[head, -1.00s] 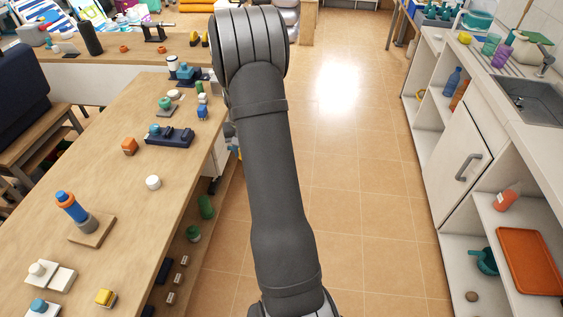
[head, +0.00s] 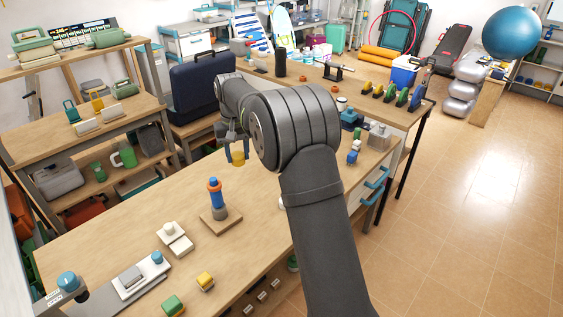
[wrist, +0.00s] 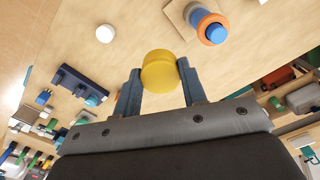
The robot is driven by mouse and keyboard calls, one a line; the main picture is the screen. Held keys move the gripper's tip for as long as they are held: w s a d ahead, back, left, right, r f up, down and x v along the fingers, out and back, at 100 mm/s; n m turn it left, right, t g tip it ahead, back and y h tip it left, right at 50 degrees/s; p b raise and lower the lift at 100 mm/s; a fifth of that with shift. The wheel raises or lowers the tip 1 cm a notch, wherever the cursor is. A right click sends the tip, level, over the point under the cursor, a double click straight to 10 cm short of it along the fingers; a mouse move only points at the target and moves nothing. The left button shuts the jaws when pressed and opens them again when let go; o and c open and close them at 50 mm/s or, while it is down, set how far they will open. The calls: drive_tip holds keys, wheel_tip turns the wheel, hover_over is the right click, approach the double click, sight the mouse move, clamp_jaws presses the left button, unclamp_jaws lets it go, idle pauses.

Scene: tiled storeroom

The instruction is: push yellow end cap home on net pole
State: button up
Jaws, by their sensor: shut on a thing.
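My gripper (head: 236,152) is shut on the yellow end cap (head: 238,159) and holds it above the wooden bench. In the wrist view the round yellow cap (wrist: 159,72) sits between the two blue-grey fingertips (wrist: 160,82). The likely net pole (head: 215,193) is a short upright post with a blue top, an orange ring and a grey foot on a square wooden base (head: 226,226). The cap is apart from this post, beyond it in the head view. In the wrist view the post (wrist: 211,28) is up and right of the cap.
A white round piece (wrist: 105,33) lies on the bench. White blocks (head: 178,243), a yellow block (head: 205,280) and a green block (head: 173,304) stand nearer. A dark blue fixture (wrist: 85,87) is left of the gripper in the wrist view.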

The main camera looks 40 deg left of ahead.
drive_tip(key=s+a+r+n, duration=0.1)
drive_tip(key=s+a+r, duration=0.2)
drive_tip(key=s, duration=0.4)
drive_tip(key=shift+s+a, duration=0.3)
drive_tip(key=shift+a, duration=0.15)
hover_over(213, 179)
drive_tip(key=shift+f, duration=2.8)
drive_tip(key=shift+f, duration=1.55)
drive_tip(key=o, duration=1)
drive_tip(key=shift+r, duration=0.1)
